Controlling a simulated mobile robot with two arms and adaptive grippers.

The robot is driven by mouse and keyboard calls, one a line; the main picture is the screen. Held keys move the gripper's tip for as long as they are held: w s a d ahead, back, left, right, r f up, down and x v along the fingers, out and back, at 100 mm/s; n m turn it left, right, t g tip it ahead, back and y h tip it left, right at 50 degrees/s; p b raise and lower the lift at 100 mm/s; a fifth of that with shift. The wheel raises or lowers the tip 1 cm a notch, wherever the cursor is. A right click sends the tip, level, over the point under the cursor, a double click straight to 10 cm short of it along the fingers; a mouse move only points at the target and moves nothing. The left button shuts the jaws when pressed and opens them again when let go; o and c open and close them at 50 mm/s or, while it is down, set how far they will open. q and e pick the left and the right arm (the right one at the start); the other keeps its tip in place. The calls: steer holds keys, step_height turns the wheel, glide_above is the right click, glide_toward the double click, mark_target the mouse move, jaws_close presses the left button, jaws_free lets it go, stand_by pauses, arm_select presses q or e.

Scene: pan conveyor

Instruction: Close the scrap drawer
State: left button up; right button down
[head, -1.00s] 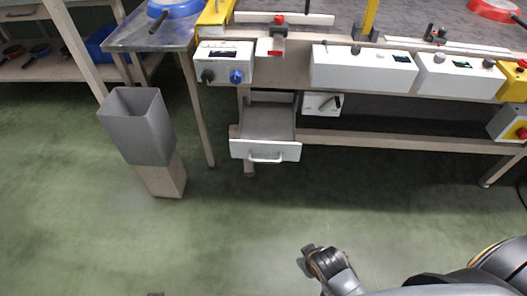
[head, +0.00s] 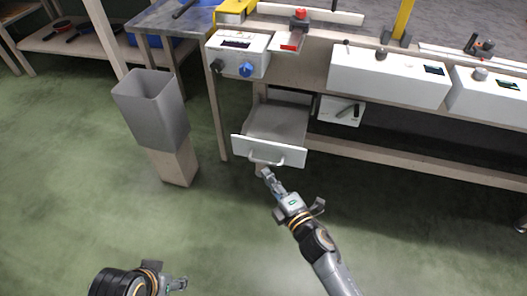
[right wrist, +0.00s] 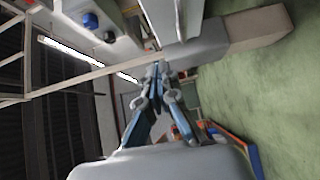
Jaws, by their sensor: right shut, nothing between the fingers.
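The scrap drawer (head: 277,123) stands pulled out under the workbench in the head view. Its white front panel (head: 290,149) carries a bar handle (head: 267,161), and its grey inside shows from above. My right gripper (head: 265,172) is shut and empty, just in front of the drawer's front, by the lower edge near the handle. I cannot tell whether it touches. In the right wrist view its fingertips (right wrist: 160,68) are together with nothing between them. My left gripper (head: 181,284) is low at the bottom left, away from the drawer; its finger opening is unclear.
A grey scrap bin (head: 152,110) on a wooden base stands left of the drawer. The workbench leg (head: 216,112) is between them. A control box (head: 238,56) with a blue knob sits above the drawer. The green floor in front is clear.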

mark_target(255, 142)
steer(key=w, duration=0.3)
steer(key=w+a, duration=0.1)
steer(key=w, duration=0.1)
steer(key=w+a+b, duration=0.1)
steer(key=w, duration=0.2)
steer(key=shift+w, duration=0.35)
steer(key=shift+w+d, duration=0.2)
steer(key=shift+w, duration=0.2)
